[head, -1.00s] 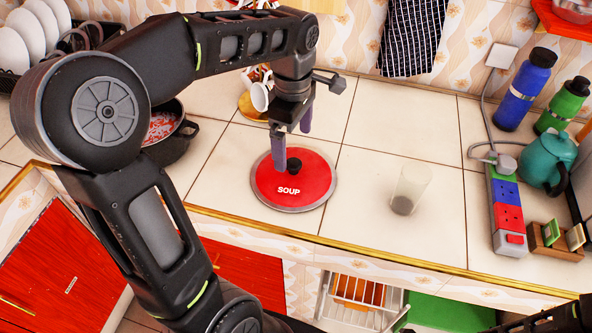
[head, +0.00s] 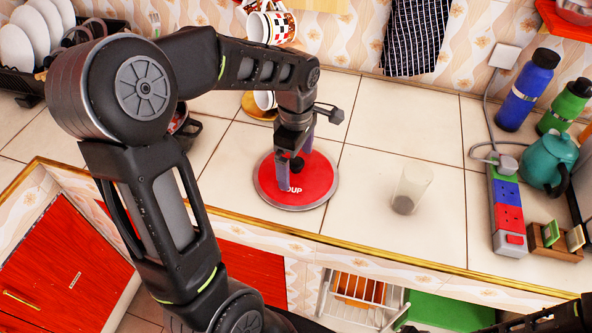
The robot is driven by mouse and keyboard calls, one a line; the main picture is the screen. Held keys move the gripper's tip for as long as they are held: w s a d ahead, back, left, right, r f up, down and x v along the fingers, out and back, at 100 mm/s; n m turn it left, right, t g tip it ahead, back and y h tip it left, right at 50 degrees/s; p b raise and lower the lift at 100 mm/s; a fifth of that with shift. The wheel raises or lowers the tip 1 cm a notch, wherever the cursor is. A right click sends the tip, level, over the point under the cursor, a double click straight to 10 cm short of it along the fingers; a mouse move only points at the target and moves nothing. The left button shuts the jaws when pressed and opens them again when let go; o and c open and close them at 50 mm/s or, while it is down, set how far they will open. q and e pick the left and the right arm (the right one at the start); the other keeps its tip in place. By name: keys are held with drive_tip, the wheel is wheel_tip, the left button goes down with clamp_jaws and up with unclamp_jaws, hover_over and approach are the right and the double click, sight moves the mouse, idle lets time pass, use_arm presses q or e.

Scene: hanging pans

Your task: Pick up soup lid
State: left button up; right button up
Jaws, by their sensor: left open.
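The soup lid (head: 312,187) is a round red lid with a metal rim, a dark knob and white lettering. It lies flat on the tiled counter in the middle of the head view. My left gripper (head: 294,167) is open and low over the lid, with its two purple-grey fingers around the dark knob. The near finger hides part of the lettering. I cannot tell whether the fingers touch the knob. A small dark part of my right arm (head: 555,318) shows at the bottom right corner; its gripper is out of view.
A clear glass (head: 411,186) stands right of the lid. A dark pot (head: 187,131) is partly hidden behind my left arm. A cup (head: 264,100) stands behind the gripper. A power strip (head: 507,212), bottles (head: 526,90) and a teal teapot (head: 547,161) are at right.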

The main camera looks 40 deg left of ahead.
use_arm(q)
drive_tip(key=shift+f, duration=0.35)
idle(0.3)
drive_tip(key=shift+s+d+f, duration=0.1)
drive_tip(key=shift+s+f, duration=0.05)
drive_tip(key=shift+s, duration=0.15)
clamp_jaws()
idle(0.6)
